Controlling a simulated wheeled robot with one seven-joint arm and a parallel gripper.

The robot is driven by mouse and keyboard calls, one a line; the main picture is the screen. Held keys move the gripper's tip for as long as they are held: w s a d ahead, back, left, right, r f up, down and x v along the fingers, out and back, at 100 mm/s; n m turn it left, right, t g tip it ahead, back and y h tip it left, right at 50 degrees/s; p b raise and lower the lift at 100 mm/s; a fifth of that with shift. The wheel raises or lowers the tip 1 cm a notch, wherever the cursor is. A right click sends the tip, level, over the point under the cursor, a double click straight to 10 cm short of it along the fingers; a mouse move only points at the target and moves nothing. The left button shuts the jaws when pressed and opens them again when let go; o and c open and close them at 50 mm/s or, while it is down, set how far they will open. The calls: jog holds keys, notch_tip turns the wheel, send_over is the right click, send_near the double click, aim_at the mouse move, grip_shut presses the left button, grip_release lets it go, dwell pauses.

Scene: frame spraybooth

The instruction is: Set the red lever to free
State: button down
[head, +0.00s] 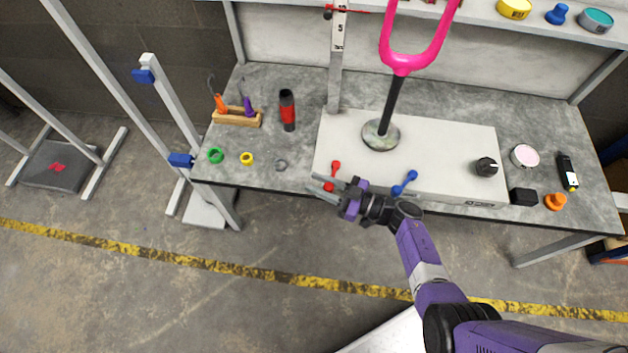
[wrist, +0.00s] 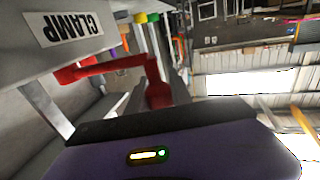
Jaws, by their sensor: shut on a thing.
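The red lever (head: 336,168) is on the front left of the pale box (head: 455,135) on the bench, its arm pointing toward the bench's front edge. My gripper (head: 322,186) is at the front of the box, its fingers shut on the lever's near end. In the wrist view the red lever (wrist: 110,66) runs sideways to a thick red end (wrist: 158,92) close to the fingers. A label reading CLAMP (wrist: 65,28) is on the box beside it. Any label for the free position is not readable.
A blue lever (head: 405,183) and a black knob (head: 487,167) are farther right on the box. A pink fork on a post (head: 393,100) rises from the box. Green (head: 215,155) and yellow (head: 246,158) rings lie left. The floor in front is clear.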

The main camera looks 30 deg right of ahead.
jog(key=shift+s+d+y, duration=0.1)
jog(key=shift+s+y, duration=0.15)
jog(key=shift+y, duration=0.05)
jog(key=shift+g, duration=0.3)
jog(key=c, duration=1.1)
grip_release()
jog(key=shift+n, duration=0.3)
jog(key=shift+r, duration=0.15)
notch_tip(320, 180, up, 20)
jog(key=p, duration=0.5)
jog(key=shift+c, duration=0.5)
